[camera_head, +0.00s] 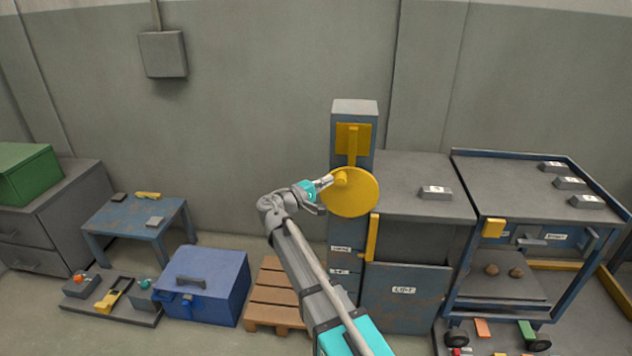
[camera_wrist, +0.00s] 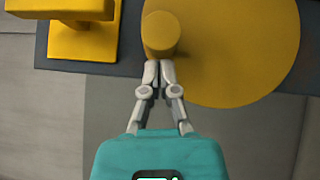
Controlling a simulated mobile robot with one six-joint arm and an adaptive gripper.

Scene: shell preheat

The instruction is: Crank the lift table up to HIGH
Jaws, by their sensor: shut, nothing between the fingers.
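The yellow crank disc (camera_head: 352,202) is mounted on the front of a blue-grey column (camera_head: 354,107). Its round knob (camera_head: 341,177) sits at the disc's upper left; in the wrist view the knob (camera_wrist: 160,33) is just beyond my fingertips. My gripper (camera_head: 329,181) is shut and empty, its tips (camera_wrist: 158,70) against or very near the knob; I cannot tell if they touch. The lift table (camera_head: 405,170), labelled on its front, stands right of the column. A yellow pointer (camera_head: 372,237) is at its left edge, above small labels (camera_head: 340,249) on the column, too small to read surely.
A grey metal block (camera_head: 435,192) lies on the lift table. A blue cart (camera_head: 505,170) with several blocks stands close on its right. A wooden pallet (camera_head: 272,295) and a blue chest (camera_head: 205,280) are on the floor at left. A small blue table (camera_head: 125,217) stands farther left.

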